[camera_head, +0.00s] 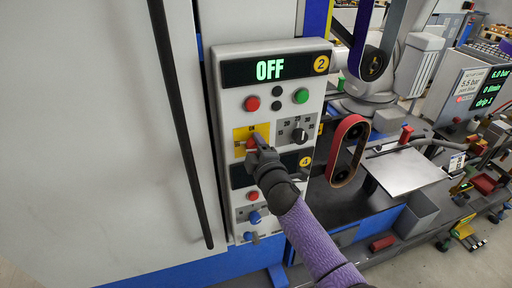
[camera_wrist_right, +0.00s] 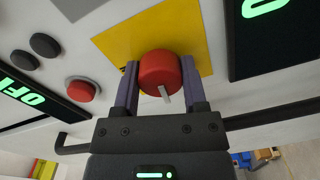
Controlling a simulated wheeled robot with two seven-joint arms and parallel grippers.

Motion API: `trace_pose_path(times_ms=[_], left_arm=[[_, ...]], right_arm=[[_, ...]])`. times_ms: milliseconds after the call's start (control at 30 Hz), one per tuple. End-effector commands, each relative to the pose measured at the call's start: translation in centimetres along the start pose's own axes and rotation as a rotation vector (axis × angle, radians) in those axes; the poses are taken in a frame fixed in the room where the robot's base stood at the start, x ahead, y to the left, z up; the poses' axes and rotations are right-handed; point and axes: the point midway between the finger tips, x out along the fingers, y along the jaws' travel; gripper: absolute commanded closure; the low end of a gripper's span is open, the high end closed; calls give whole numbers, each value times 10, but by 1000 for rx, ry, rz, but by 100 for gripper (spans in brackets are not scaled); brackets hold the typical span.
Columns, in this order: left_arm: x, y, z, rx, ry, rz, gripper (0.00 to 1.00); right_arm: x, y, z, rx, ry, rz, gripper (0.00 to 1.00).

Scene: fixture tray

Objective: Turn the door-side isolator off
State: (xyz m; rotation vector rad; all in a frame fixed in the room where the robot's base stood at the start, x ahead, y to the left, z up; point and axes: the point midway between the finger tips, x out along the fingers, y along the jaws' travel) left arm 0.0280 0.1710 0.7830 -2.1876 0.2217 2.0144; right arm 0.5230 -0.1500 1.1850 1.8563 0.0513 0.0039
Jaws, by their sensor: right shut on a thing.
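The isolator is a red rotary knob (camera_wrist_right: 158,68) on a yellow plate (camera_wrist_right: 185,25). A pale pointer mark shows on the knob in the wrist view. In the head view the yellow plate (camera_head: 240,133) is on the left side of the control panel (camera_head: 236,104), nearest the door. The panel's upper display (camera_head: 269,69) reads OFF in green. My right gripper (camera_head: 256,140) is at the knob, and its fingers (camera_wrist_right: 160,80) are closed on either side of it in the wrist view. In the head view the gripper hides most of the knob. My left gripper is not in view.
A grey door with a long black handle (camera_head: 180,120) stands left of the panel. A red button (camera_head: 252,104), a green button (camera_head: 301,96) and a black rotary switch (camera_head: 299,135) are close to the knob. A red belt loop (camera_head: 348,150) hangs to the right.

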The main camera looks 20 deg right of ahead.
Motion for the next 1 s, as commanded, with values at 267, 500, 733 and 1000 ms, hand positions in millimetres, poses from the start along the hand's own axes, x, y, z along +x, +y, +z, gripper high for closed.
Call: trace_pose_path(times_ms=[267,500,733,1000], left_arm=[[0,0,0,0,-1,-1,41],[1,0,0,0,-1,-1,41],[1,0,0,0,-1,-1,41],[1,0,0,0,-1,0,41]], right_arm=[[0,-1,0,-108,-4,-3,100],[0,-2,0,-144,-5,-3,100],[0,-2,0,-147,-5,-3,100],[0,-2,0,-146,-4,-3,22]])
